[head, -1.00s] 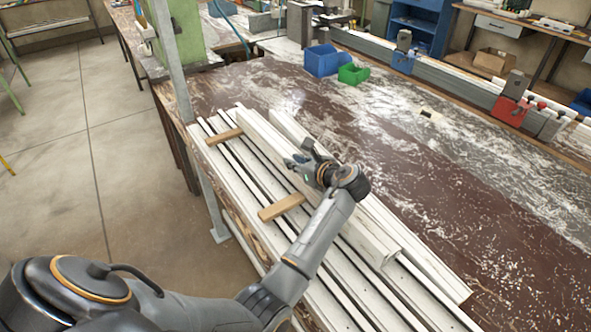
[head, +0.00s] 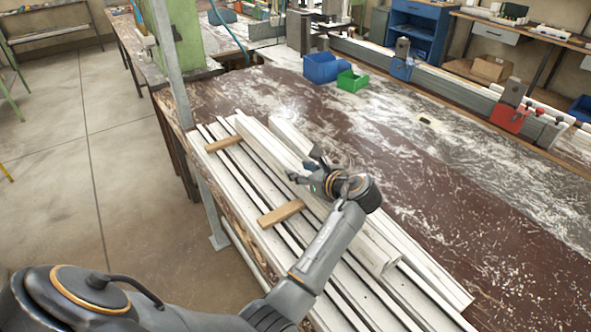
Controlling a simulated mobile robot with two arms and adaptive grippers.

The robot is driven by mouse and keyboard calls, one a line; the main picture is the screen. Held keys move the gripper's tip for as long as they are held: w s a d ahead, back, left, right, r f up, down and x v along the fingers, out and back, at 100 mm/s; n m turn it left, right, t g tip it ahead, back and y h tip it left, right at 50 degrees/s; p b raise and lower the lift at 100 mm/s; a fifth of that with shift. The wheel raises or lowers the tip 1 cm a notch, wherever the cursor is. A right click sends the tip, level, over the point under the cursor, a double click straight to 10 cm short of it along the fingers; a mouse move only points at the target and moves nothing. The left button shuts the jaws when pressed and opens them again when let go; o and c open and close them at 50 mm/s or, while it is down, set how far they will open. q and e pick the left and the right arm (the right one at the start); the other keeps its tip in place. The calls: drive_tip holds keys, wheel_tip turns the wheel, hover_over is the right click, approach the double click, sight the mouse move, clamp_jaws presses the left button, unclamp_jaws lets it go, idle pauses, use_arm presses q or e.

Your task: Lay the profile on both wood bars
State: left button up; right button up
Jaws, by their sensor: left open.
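Two short tan wood bars lie crosswise on the white rails at the bench's left edge: the far bar (head: 223,144) and the near bar (head: 281,212). A long white profile (head: 265,138) runs lengthwise close to the bars' right ends; whether it touches or rests on them I cannot tell. A second white length (head: 288,132) lies to its right. My left gripper (head: 304,168) is open over the middle of the profile, fingers pointing left. It hides part of the profile, and I cannot tell whether it touches. My right gripper is not in view.
The brown bench top (head: 430,190) is broad and mostly clear to the right, with white dust. A blue bin (head: 320,68) and a green bin (head: 352,81) stand at the back. A grey post (head: 170,65) rises at the left edge.

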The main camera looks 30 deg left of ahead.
use_arm(q)
drive_tip(key=v, duration=0.4)
drive_tip(key=shift+s+d+r, duration=0.1)
idle(0.4)
